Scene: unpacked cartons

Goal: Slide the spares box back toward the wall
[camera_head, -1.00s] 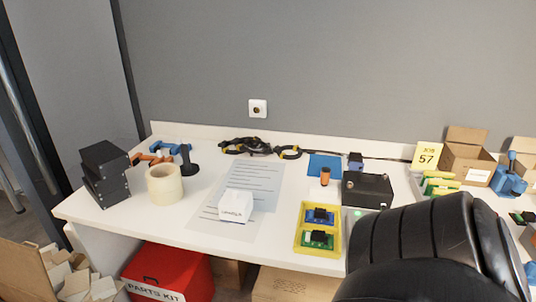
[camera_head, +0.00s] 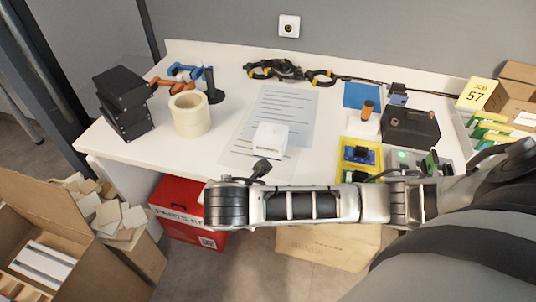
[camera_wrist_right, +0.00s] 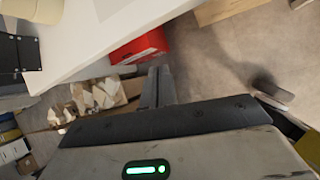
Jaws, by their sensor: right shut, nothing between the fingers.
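A small white box (camera_head: 270,138) stands on the printed sheets near the front middle of the table; its dark label is too small to read, so I cannot be sure it is the spares box. My right arm crosses from the right along the table's front edge, its end just below and left of the white box. In the right wrist view my right gripper (camera_wrist_right: 157,84) is shut and empty, with floor and cartons beyond it. Its fingers are not clear in the head view. My left gripper is in neither view.
A tape roll (camera_head: 190,114) and black stacked boxes (camera_head: 125,105) stand left. A black box (camera_head: 410,127), a yellow tray (camera_head: 345,172) and an open carton (camera_head: 515,92) are right. The wall (camera_head: 380,35) is behind. Sheets and bare table lie behind the white box.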

